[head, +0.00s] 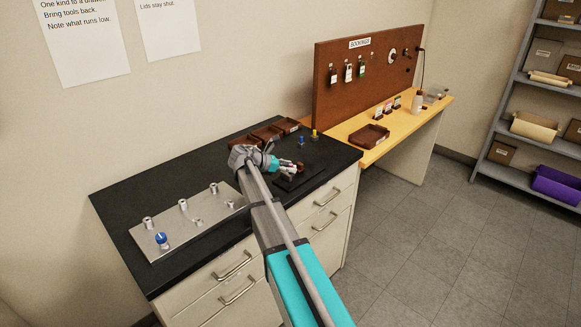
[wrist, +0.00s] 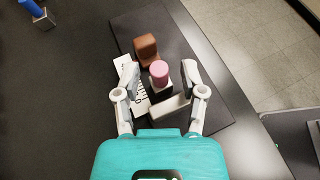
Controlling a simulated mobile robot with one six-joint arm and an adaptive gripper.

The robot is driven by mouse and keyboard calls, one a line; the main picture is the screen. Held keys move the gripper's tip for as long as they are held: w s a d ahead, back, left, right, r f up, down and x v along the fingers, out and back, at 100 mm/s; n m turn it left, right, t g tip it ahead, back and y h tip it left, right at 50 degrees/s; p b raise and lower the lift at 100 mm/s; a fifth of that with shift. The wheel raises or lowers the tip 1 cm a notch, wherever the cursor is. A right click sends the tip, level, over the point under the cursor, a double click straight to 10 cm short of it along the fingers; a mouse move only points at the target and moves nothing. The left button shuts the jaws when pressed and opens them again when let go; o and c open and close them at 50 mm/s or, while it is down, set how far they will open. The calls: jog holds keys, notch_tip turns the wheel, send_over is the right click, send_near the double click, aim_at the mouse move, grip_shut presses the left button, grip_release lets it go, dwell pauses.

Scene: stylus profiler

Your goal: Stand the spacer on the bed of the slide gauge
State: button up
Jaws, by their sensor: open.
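A dark flat plate (wrist: 205,75) with a white lettered label (wrist: 124,68) lies under my gripper; it looks like the slide gauge, and it also shows in the head view (head: 297,182). A brown block (wrist: 146,48) stands on it. A pink-topped piece (wrist: 159,70) with a pale and dark lower part, possibly the spacer, stands upright just nearer than the block. A light grey bar (wrist: 170,109) lies nearer still. My gripper (wrist: 160,74) is open, with one finger on each side of the pink top, apart from it. In the head view my gripper (head: 285,168) partly hides these things.
A metal plate with upright posts (head: 190,228) and a blue-topped piece (head: 162,240) lies at the bench's left. Blue (head: 302,140) and yellow (head: 314,134) pieces stand behind, near brown trays (head: 267,133). The bench edge (wrist: 235,85) runs close to the plate's right.

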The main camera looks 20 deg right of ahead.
jog(key=p+v, duration=0.4)
jog(key=v, duration=0.7)
jog(key=shift+a+r, duration=0.15)
jog(key=shift+a, duration=0.15)
